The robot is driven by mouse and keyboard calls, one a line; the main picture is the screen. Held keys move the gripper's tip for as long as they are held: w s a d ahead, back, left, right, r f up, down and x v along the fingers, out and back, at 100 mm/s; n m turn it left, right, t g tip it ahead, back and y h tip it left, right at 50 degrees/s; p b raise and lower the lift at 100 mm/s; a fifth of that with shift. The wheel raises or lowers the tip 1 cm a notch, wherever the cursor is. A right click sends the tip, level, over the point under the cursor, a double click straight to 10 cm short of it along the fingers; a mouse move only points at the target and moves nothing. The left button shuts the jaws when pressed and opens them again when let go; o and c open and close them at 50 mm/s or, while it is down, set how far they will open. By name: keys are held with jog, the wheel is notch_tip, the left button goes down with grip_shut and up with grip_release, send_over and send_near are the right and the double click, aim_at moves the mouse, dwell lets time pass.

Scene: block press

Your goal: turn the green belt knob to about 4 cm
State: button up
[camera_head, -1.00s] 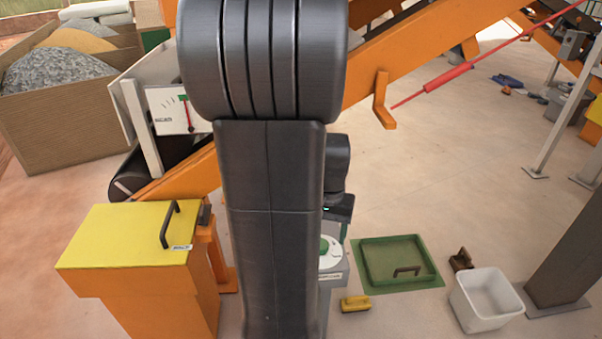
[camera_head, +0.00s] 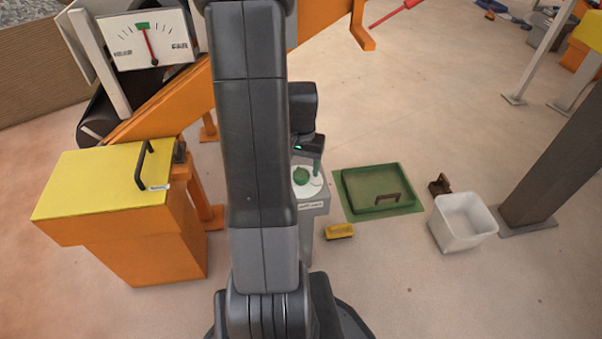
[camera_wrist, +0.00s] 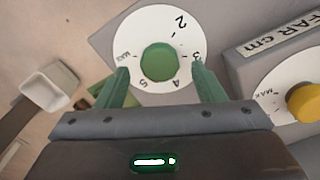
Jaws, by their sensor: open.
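The green belt knob (camera_wrist: 159,62) sits at the middle of a white dial with numbers and a MAX mark, on a grey box. In the head view the green knob (camera_head: 301,176) shows beside my arm, on the grey pedestal (camera_head: 313,228). My gripper (camera_wrist: 160,85) is open, with one green finger on each side of the dial's near part. The fingers look apart from the knob. I cannot tell how high they are above the dial. The knob's pointer is not clear to see. In the head view my arm hides part of the pedestal.
A yellow knob (camera_wrist: 304,102) on a second dial is at the right in the wrist view. A gauge (camera_head: 147,40) has its needle near the green mark. A yellow-lidded orange box (camera_head: 104,186), green tray (camera_head: 382,190), white bin (camera_head: 464,221) and yellow brush-like block (camera_head: 339,231) stand around.

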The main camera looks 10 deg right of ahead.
jog(key=shift+f, duration=1)
jog(key=c, duration=1)
jog(key=shift+o, duration=0.2)
jog(key=n, duration=0.3)
jog(key=shift+r+n+p, duration=0.1)
jog(key=shift+n+p, duration=0.2)
jog(key=shift+n, duration=0.1)
jog(key=shift+n+p, duration=0.3)
jog(key=shift+n, duration=1.5)
